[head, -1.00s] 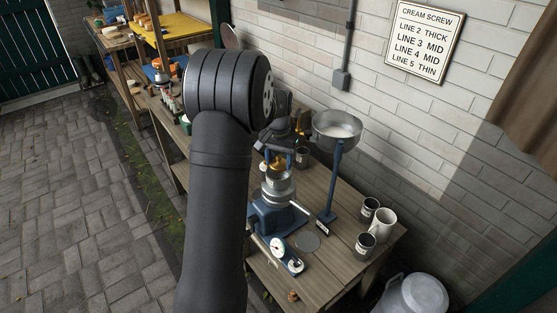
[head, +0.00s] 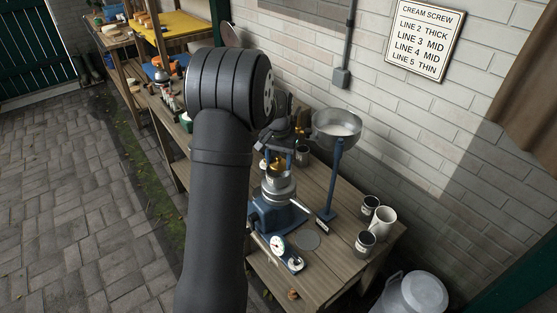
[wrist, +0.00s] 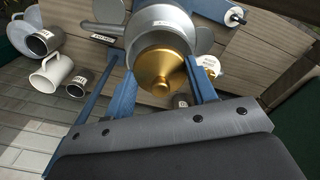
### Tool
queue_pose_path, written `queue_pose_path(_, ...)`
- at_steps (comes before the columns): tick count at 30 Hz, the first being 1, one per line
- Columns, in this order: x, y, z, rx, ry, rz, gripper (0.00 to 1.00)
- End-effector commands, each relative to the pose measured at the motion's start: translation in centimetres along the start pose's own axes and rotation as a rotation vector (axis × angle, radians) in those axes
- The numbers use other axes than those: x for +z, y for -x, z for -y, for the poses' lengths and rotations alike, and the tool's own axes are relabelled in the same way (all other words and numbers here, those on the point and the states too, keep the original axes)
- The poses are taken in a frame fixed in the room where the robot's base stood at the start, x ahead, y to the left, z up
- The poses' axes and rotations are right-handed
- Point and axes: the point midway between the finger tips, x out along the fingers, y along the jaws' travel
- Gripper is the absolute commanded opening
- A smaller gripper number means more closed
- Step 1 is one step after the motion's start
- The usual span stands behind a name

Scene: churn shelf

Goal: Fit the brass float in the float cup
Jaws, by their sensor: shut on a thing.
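The brass float (wrist: 165,70) is a round, stepped, cone-like piece. My gripper (wrist: 160,78) is shut on it, with one blue finger on each side. The silver float cup (wrist: 150,22) lies directly beyond the float in the wrist view, and the float covers part of its mouth. In the head view the float (head: 276,165) is over the cup (head: 278,187), which stands on a blue stand (head: 275,215). I cannot tell whether the float touches the cup or is inside its rim. My gripper (head: 281,152) is partly hidden by my arm there.
A wide metal bowl (head: 337,127) on a blue post stands right behind the cup. A white jug (head: 382,222) and dark-labelled mugs (head: 365,243) are at the bench's right end.

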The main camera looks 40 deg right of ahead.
Motion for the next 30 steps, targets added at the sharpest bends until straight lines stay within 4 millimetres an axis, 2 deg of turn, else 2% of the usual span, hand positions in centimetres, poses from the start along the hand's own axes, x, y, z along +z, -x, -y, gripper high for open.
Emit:
queue_pose_path(13,0.0,-1.0,0.0,0.0,0.0,0.0,0.3)
queue_pose_path(30,0.0,-1.3,0.0,0.0,0.0,0.0,0.3)
